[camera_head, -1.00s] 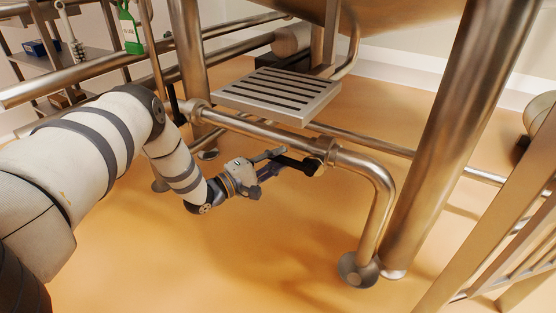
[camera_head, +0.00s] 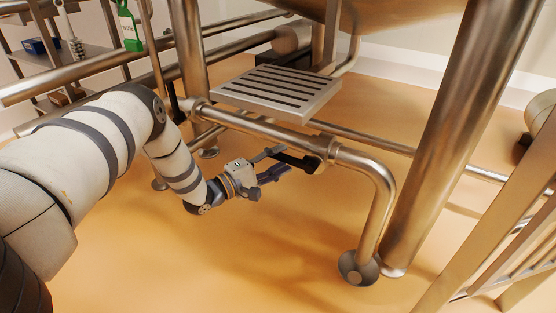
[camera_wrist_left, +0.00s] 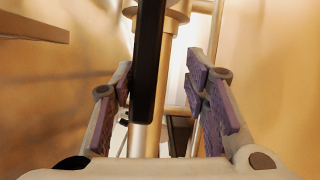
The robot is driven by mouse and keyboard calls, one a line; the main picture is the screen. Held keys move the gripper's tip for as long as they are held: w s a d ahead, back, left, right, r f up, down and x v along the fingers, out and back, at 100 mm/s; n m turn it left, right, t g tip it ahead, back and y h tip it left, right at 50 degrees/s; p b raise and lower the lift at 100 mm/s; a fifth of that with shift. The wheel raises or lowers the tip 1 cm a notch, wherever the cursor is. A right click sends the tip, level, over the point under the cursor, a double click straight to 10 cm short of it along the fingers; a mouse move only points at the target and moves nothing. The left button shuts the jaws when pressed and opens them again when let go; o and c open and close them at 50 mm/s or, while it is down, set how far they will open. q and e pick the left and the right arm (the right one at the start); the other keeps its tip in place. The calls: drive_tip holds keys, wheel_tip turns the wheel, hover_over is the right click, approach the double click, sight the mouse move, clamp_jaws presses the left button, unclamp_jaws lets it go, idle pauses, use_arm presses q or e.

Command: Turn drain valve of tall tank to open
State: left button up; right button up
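The black lever of the drain valve (camera_head: 298,163) sits on the steel drain pipe (camera_head: 260,130) under the tall tank (camera_head: 400,12), close to the pipe's elbow. My left gripper (camera_head: 284,163) is at the lever's free end, with its two fingers spread apart. In the left wrist view, the black lever (camera_wrist_left: 149,60) runs between the open fingers (camera_wrist_left: 164,95), nearer the left finger. I cannot tell whether it touches that finger. My right gripper is out of view.
A slotted steel step (camera_head: 275,92) is just above the pipe. A thick tank leg (camera_head: 455,140) stands at the right, beside the down-turned pipe (camera_head: 380,200). A green tag (camera_head: 130,28) hangs at the upper left. The orange floor (camera_head: 240,260) below is clear.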

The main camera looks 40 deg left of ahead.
use_arm(q)
drive_tip(key=shift+s+a, duration=0.1)
drive_tip(key=s+a, duration=0.1)
drive_tip(key=s, duration=1)
drive_tip(key=shift+s+a+f, duration=0.25)
drive_tip(key=shift+s+a, duration=0.1)
